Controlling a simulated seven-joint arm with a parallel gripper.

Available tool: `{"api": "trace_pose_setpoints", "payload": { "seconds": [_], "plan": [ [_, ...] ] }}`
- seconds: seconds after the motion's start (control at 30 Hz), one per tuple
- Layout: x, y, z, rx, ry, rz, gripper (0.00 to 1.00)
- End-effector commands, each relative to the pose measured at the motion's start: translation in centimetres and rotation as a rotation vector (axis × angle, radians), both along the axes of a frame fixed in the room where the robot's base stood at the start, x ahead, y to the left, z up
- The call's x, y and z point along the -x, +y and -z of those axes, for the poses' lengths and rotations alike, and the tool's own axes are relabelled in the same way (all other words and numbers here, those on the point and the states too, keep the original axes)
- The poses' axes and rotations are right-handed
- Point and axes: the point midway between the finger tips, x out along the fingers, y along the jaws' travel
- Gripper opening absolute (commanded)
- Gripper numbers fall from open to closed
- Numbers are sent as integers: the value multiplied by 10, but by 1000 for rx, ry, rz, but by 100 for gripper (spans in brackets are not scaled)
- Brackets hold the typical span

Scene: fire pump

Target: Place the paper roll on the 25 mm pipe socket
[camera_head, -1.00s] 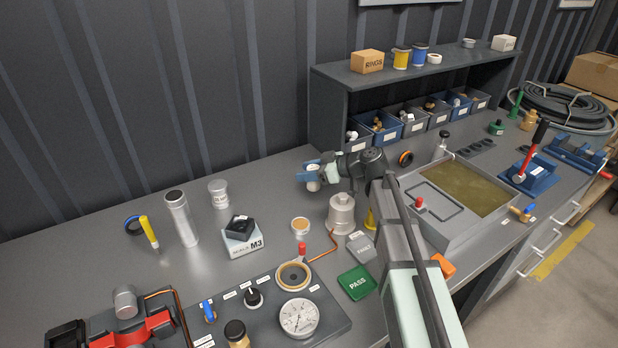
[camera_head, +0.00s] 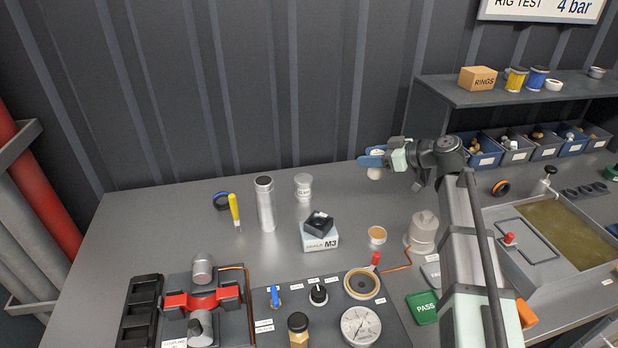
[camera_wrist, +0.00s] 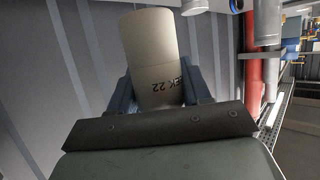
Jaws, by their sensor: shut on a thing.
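My gripper (camera_head: 374,160) is shut on the paper roll (camera_head: 375,173), a pale upright cylinder, above the back of the bench. In the wrist view the roll (camera_wrist: 152,60) stands between the blue fingers, with dark lettering ending in "22" on its side. A short grey cylinder (camera_head: 303,187) with a white label stands left of my gripper, apart from it. It looks like the pipe socket, but its label is too small to read surely. Part of it shows at the top of the wrist view (camera_wrist: 195,5).
A tall metal tube (camera_head: 266,205) stands left of the short cylinder. A grey domed vessel (camera_head: 422,232) stands right. Bench between gripper and short cylinder is clear.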

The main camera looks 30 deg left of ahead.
Motion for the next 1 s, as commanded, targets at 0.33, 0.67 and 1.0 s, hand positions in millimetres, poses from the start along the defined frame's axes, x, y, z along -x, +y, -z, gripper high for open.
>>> {"api": "trace_pose_setpoints", "payload": {
  "seconds": [0.33, 0.67, 1.0],
  "plan": [
    [74, 110, -31, -1, -1, -169, 17],
    [111, 173, -55, 0, -2, -220, 17],
    [81, 188, -65, -1, -1, -55, 17]
  ]
}}
